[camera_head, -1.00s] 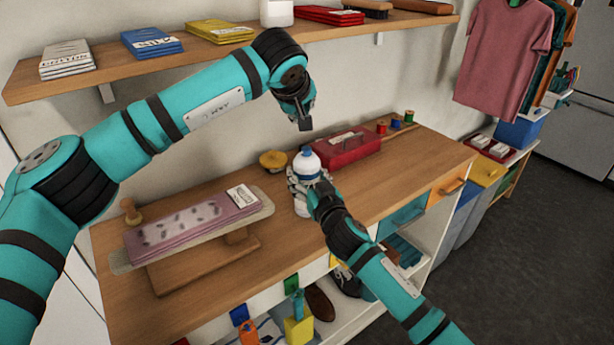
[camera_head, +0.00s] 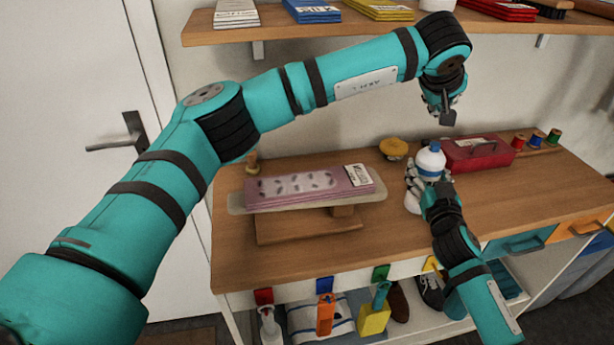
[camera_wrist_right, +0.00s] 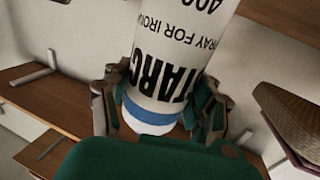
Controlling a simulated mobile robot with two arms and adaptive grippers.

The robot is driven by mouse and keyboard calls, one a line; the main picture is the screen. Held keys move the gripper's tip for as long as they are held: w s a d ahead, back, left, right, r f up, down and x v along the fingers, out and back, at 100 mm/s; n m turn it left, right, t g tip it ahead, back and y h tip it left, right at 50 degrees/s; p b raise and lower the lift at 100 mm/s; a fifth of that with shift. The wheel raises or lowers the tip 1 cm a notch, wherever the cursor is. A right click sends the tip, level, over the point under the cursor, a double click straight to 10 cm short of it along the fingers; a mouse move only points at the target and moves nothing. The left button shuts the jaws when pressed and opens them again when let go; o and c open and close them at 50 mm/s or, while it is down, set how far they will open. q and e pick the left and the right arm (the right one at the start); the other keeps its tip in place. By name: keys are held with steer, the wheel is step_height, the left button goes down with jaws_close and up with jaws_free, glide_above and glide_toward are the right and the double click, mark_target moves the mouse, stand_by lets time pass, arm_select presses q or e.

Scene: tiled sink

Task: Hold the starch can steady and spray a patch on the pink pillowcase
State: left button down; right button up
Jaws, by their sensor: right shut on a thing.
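The can's lettering shows large in the right wrist view (camera_wrist_right: 180,60), between the fingers. I cannot tell whether its base touches the bench. The pink pillowcase (camera_head: 352,191) lies folded on the small ironing board (camera_head: 374,192), with a pale, dark-spotted area and a white label on top. My left gripper (camera_head: 445,112) hangs above and behind the can, its opening unclear.
A shelf (camera_head: 300,33) of packets runs above. Bare bench (camera_head: 400,235) lies in front of the board.

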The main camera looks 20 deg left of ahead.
steer(key=o, duration=1.7)
steer(key=shift+c, duration=0.2)
